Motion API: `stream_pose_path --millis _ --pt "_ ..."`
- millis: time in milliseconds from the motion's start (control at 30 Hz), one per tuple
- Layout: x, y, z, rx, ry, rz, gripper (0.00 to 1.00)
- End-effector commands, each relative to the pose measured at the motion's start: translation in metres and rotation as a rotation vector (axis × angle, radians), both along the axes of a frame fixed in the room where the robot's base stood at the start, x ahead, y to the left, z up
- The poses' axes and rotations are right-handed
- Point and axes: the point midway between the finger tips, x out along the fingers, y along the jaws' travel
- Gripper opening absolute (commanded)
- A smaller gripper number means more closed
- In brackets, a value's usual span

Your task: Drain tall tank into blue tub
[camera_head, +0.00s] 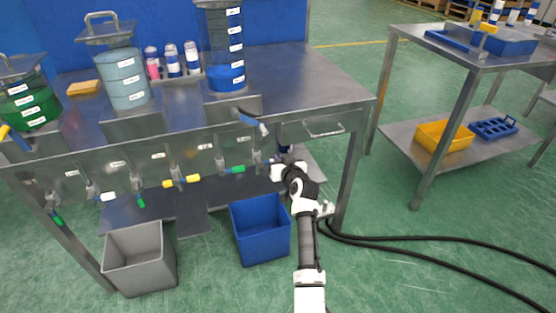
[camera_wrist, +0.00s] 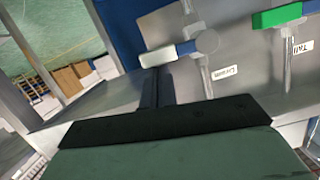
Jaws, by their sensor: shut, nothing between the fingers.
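The tall tank (camera_head: 222,45) is a clear cylinder at the back of the bench, with blue liquid in its bottom part. The blue tub (camera_head: 260,228) stands on the floor under the bench front, and no stream into it shows. A green valve handle (camera_head: 235,169) lies sideways on the front panel above the tub. In the wrist view the green handle (camera_wrist: 277,18) is beside a label reading "Tall" (camera_wrist: 303,47). My gripper (camera_head: 285,152) is shut and empty near the panel's right end, right of the green handle and apart from it. Its dark fingers (camera_wrist: 150,92) show in the wrist view.
A white-tipped valve handle (camera_wrist: 170,52) is nearer my fingers. A yellow handle (camera_head: 180,182) and several other valves line the panel to the left. A grey tub (camera_head: 140,258) stands left of the blue one. Black cables (camera_head: 430,240) cross the floor at right.

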Motion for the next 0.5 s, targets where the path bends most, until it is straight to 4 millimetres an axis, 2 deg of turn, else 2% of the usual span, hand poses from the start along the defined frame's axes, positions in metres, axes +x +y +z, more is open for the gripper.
stream_pose_path --millis 267,500 --pt "0.001 -0.002 -0.016 0.151 0.052 0.002 0.0" --pt "0.001 -0.003 -0.031 0.366 0.121 0.001 0.0"
